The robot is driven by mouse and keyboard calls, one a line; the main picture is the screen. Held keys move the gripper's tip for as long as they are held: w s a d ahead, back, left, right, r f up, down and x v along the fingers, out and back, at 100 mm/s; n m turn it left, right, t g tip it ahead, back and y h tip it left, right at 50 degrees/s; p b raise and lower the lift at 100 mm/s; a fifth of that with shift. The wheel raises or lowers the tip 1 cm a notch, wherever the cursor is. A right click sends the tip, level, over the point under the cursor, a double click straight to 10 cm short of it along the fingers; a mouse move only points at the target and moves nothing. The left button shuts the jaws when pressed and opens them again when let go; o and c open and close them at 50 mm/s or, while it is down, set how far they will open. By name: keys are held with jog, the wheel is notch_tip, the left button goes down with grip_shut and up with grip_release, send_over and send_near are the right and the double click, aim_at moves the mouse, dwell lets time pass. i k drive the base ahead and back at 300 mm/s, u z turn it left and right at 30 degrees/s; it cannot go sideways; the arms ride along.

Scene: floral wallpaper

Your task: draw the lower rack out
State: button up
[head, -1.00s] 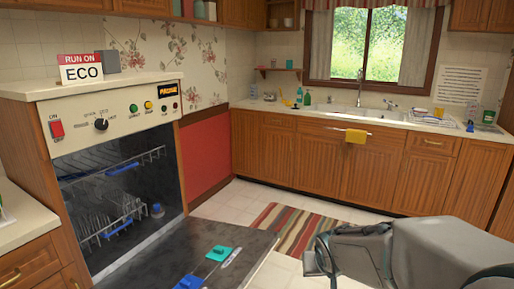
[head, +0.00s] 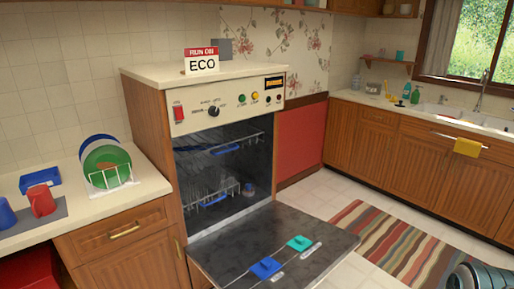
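The dishwasher (head: 206,126) stands in the middle of the head view with its door (head: 225,250) folded down flat. Its lower rack (head: 199,191) is inside the tub, with a blue handle (head: 214,199) at its front and a grey item at its right side. The upper rack (head: 246,140) also sits inside, with a blue handle. A blue tab and a teal tab lie on the open door. Part of my arm shows at the bottom right corner; my gripper is not visible.
The left counter (head: 150,183) holds a dish stand with green and blue plates (head: 107,162), a red mug (head: 41,200) and a blue box (head: 40,178). A striped rug (head: 395,240) lies right of the door.

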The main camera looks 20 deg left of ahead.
aim_at(201, 202)
jog(key=u, duration=0.5)
jog(key=k, duration=1.25)
jog(key=i, duration=0.5)
jog(key=z, duration=0.6)
jog(key=i, duration=0.85)
jog(key=u, duration=0.75)
jog(key=i, duration=0.85)
jog(key=u, duration=0.9)
